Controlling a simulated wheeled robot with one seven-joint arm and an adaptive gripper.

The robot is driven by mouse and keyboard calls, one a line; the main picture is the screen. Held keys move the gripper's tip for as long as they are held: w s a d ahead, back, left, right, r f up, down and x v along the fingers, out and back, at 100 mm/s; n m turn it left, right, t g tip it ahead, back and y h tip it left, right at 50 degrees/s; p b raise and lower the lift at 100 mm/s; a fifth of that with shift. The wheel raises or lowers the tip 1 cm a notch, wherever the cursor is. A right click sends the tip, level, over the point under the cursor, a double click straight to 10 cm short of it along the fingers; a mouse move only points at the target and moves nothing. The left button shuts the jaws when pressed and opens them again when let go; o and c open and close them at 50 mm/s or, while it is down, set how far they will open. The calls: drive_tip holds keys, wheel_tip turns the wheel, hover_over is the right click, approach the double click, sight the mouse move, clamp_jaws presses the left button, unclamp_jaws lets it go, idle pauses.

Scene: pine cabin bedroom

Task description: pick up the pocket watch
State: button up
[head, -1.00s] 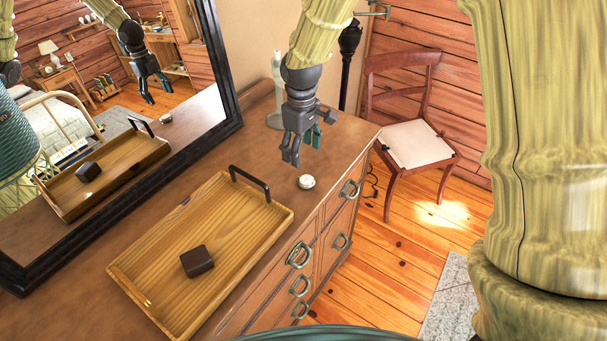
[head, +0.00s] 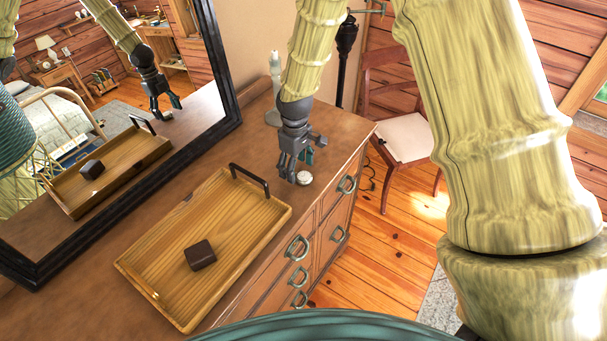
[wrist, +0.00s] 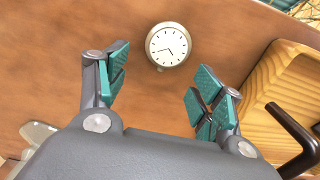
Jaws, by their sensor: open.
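The pocket watch (head: 303,177) is a small round piece with a pale dial, lying face up on the dresser top near its front edge. In the wrist view its white dial (wrist: 168,46) with dark hands shows ahead of and between the fingers. My gripper (head: 295,177) is open and points down just beside the watch in the head view. In the wrist view my gripper (wrist: 158,95) has its teal finger pads spread apart with nothing between them. The watch is not gripped; I cannot tell the exact height of the fingertips above the dresser.
A wooden tray (head: 133,272) with black handles sits left of the watch, holding a dark block (head: 200,255). A framed mirror (head: 225,90) stands behind. A pale candlestick (head: 275,85) is at the dresser's far end. A chair (head: 405,140) stands beyond the dresser (head: 130,300).

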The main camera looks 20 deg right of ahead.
drive_tip(key=shift+f, duration=0.75)
drive_tip(key=shift+s, duration=0.1)
drive_tip(key=shift+c, duration=0.3)
drive_tip(key=c, duration=1)
drive_tip(key=shift+c, duration=0.2)
drive_tip(key=shift+r, duration=0.2)
